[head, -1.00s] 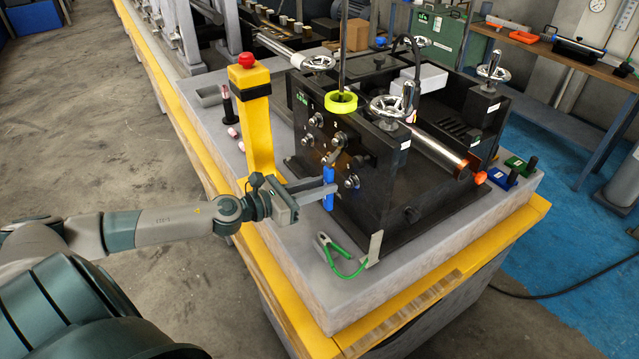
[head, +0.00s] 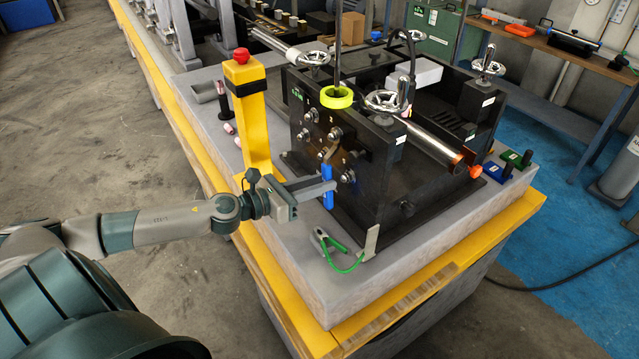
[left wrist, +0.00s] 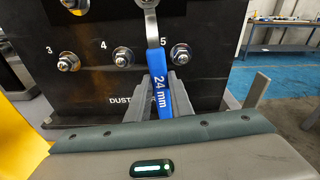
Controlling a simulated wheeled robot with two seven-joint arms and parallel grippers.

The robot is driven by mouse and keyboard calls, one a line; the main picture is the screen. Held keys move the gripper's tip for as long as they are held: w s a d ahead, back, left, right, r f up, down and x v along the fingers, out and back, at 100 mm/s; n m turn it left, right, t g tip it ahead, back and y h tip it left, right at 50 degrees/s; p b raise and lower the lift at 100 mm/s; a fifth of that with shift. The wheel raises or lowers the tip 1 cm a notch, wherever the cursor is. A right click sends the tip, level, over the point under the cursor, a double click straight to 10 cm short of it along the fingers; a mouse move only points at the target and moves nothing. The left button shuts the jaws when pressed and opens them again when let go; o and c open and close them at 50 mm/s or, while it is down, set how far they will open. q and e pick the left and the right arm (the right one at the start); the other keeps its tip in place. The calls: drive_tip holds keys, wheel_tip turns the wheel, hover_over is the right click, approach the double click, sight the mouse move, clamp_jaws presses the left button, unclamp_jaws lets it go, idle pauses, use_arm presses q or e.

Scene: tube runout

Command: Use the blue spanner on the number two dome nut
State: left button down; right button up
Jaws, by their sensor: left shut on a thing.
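My left gripper (head: 326,189) is shut on the blue handle of the spanner (head: 328,172), in front of the black machine's nut panel. In the left wrist view the spanner (left wrist: 160,78) is marked 24 mm and stands nearly upright between the fingers. Its metal shank runs up to the top edge, beside the upper nuts. The number two dome nut (head: 335,132) is in the upper row of the panel. The spanner's head is close to it, but I cannot tell if it is seated. Nuts 3 (left wrist: 68,61), 4 (left wrist: 122,57) and 5 (left wrist: 180,54) are below. My right gripper is out of view.
A yellow post with a red button (head: 241,56) stands left of the panel, close to my arm. Handwheels (head: 385,101) and a yellow-green ring (head: 336,97) are above. Blue and green holders (head: 495,172) sit at the right.

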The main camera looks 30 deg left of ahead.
use_arm(q)
drive_tip(key=shift+f+b, duration=0.15)
drive_tip(key=shift+b, duration=0.55)
drive_tip(key=shift+a, duration=0.1)
drive_tip(key=shift+s+a+t+b, duration=0.15)
drive_tip(key=shift+a+t+b, duration=0.25)
drive_tip(key=shift+a+b, duration=0.2)
drive_tip(key=shift+s+a+f, duration=0.1)
drive_tip(key=shift+s+a, duration=0.15)
drive_tip(key=shift+s, duration=0.05)
idle(0.4)
drive_tip(key=shift+s, duration=0.25)
drive_tip(key=shift+s+d+f+p, duration=0.1)
drive_tip(key=shift+s+d+p, duration=0.35)
drive_tip(key=shift+s, duration=0.25)
